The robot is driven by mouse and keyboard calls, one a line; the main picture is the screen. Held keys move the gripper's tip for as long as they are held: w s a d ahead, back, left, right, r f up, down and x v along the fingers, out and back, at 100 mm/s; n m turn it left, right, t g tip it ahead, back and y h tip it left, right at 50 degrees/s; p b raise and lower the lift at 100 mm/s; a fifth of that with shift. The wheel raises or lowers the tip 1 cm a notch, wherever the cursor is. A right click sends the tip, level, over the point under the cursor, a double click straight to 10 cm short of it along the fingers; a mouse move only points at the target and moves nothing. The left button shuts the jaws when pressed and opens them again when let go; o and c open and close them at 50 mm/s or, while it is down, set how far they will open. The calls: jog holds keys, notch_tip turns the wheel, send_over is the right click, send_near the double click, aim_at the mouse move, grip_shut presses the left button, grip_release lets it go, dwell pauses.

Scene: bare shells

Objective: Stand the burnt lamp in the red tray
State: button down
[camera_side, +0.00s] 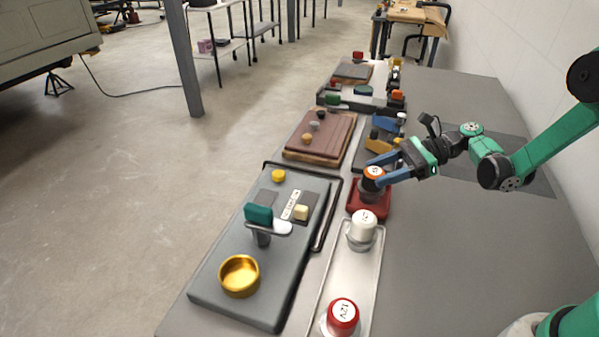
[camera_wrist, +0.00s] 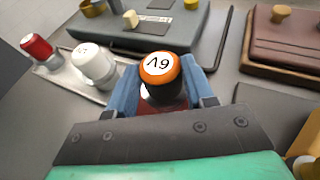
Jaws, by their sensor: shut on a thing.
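My gripper (camera_side: 374,177) has its blue fingers shut on the burnt lamp (camera_side: 373,172), which has an orange cap with a white label and a dark body. The lamp is upright over the red tray (camera_side: 383,208); I cannot tell whether its base touches the tray floor. In the wrist view the lamp (camera_wrist: 160,68) stands between the fingers (camera_wrist: 162,90), its label reading 6V upside down. Its lower part and most of the tray are hidden there by the fingers and my gripper's body.
A pale tray (camera_side: 341,281) in front holds a white lamp (camera_side: 363,226) and a red-capped lamp (camera_side: 342,316). A grey panel (camera_side: 215,273) with a brass cup (camera_side: 239,275) lies to the left. A brown board (camera_side: 322,138) lies behind. The table at right is clear.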

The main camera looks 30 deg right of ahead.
jog(key=shift+f, duration=0.3)
jog(key=shift+f, duration=0.1)
jog(key=shift+c, duration=1.6)
grip_release()
jog(key=v, duration=1.1)
jog(key=s+a+r+n+t+h, duration=0.1)
jog(key=s+a+r+n+h, duration=0.2)
jog(key=n, duration=0.7)
jog(key=s+a+r+n+t+h, duration=0.2)
jog(key=s+a+n+h, duration=0.2)
jog(key=a+n+h, duration=0.3)
jog(key=n+h, duration=0.3)
jog(key=n, duration=0.1)
jog(key=shift+r, duration=0.35)
